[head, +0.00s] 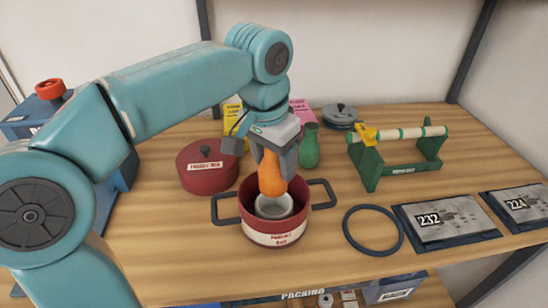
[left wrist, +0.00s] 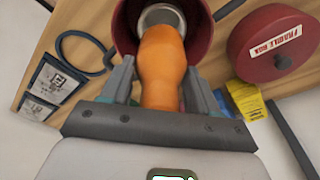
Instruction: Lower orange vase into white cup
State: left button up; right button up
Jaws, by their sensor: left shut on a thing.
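The orange vase (head: 272,187) is in my left gripper (head: 275,163), whose fingers are shut around its upper part; it hangs roughly upright. In the left wrist view the vase (left wrist: 163,62) sits between the two fingers (left wrist: 160,88). The white cup (head: 274,208), which looks greyish, stands inside a red pot (head: 273,239). The vase's lower end is at the cup's mouth and covers part of it; I cannot tell how far inside it is. The cup's rim (left wrist: 160,14) also shows in the left wrist view. My right gripper is not in view.
The pot has dark side handles. Its red lid (head: 206,172) lies behind left. A green bottle (head: 309,147) and a green stand with a roller (head: 397,150) are behind right. A dark ring (head: 373,230) and numbered plates (head: 446,222) lie right. Bare wood is at front left.

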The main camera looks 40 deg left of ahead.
aim_at(274, 193)
pick_arm(q)
jog(key=shift+f, duration=0.1)
jog(key=shift+f+b, duration=1.8)
jog(key=shift+f, duration=0.45)
jog(key=shift+f+b, duration=1.7)
jog(key=shift+f, duration=0.5)
jog(key=o, duration=1.3)
jog(key=shift+r, duration=0.1)
